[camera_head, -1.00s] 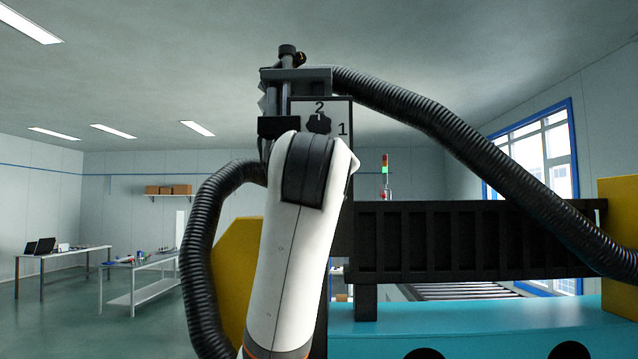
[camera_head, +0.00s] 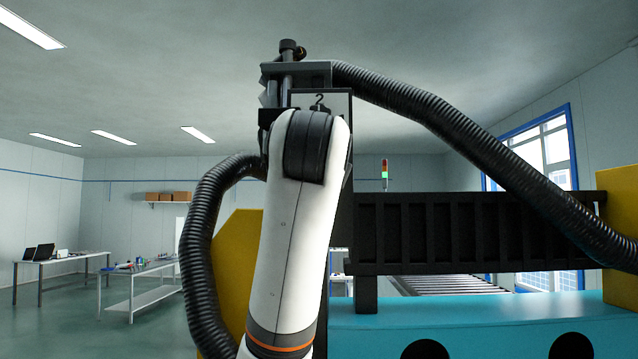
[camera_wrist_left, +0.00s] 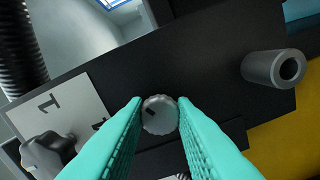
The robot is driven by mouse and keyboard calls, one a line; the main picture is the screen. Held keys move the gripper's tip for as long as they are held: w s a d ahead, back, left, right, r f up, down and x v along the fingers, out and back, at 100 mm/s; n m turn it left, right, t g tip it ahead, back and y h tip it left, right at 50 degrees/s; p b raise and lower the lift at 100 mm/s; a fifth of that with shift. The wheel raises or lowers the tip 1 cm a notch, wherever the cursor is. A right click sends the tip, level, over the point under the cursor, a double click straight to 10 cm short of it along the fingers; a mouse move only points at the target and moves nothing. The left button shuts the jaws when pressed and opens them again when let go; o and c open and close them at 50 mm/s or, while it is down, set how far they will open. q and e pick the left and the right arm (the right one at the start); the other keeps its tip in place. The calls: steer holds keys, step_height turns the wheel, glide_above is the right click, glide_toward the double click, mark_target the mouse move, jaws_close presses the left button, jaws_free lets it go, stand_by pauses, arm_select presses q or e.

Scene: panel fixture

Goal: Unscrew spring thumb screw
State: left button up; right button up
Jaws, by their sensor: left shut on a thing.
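The grey, knurled thumb screw (camera_wrist_left: 160,115) shows in the left wrist view on a black block, with a dark mark on its round head. My left gripper (camera_wrist_left: 160,112) has its two teal fingers on either side of the head and is shut on it. In the head view, my white arm hides the gripper and the screw. A white plate (camera_wrist_left: 62,115) with printed numbers and a dark knob (camera_wrist_left: 45,155) lies beside the fingers. The knob's top also shows in the head view (camera_head: 318,104). My right gripper is not in view.
A grey hollow cylinder (camera_wrist_left: 273,68) sticks out from the black block at the right of the wrist view. Black ribbed hoses (camera_head: 440,118) arch beside the fixture. A black beam (camera_head: 470,235) and teal base (camera_head: 480,325) stand to the right.

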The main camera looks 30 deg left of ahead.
arm_select(q)
steer(key=shift+f+n+b, duration=0.1)
steer(key=shift+n+b, duration=2.6)
steer(key=shift+n, duration=13.7)
steer(key=o, duration=1)
